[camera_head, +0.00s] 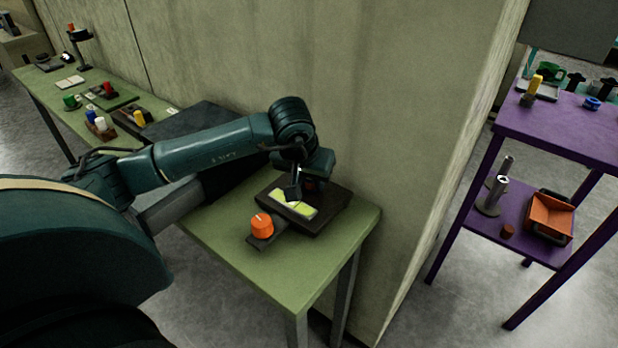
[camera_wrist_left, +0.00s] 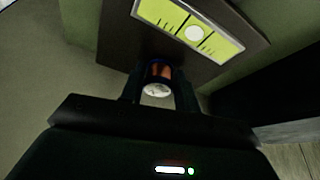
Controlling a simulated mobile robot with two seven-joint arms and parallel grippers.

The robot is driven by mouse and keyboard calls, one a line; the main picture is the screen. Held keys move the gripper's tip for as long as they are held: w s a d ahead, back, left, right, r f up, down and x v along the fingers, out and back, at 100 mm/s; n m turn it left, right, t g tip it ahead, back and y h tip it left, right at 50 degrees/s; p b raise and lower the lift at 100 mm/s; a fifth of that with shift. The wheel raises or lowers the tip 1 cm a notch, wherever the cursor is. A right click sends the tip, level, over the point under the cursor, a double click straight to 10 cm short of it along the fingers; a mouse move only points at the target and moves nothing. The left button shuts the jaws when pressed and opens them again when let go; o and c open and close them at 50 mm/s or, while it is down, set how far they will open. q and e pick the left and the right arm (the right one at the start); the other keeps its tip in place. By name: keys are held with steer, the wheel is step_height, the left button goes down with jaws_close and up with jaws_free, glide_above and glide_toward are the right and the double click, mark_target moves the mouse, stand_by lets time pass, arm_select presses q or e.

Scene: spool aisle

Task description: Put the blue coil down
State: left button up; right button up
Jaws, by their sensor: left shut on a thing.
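My left gripper (camera_head: 294,191) is over the dark device on the near green table. In the left wrist view my left gripper (camera_wrist_left: 158,92) is shut on a small coil (camera_wrist_left: 158,71) with copper-coloured sides, a dark bluish rim and a pale end. The fingers hide much of it. In the head view the arm and gripper mostly hide this coil. Beyond it the wrist view shows the device's yellow-green panel (camera_wrist_left: 190,30) with dark lines and a white disc. I cannot tell whether the coil touches the device. My right gripper is not in view.
An orange knob (camera_head: 262,224) sits at the device's front left. The green table (camera_head: 270,270) is bare in front, with a wall close behind. A purple shelf table (camera_head: 555,125) at right holds a small blue ring (camera_head: 592,103) and an orange bin (camera_head: 549,217) below.

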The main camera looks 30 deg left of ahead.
arm_select(q)
steer(key=shift+f, duration=0.2)
steer(key=o, duration=1)
steer(key=shift+r, duration=0.1)
steer(key=shift+r, duration=0.4)
steer(key=v, duration=1.1)
steer(key=shift+s+r, duration=0.2)
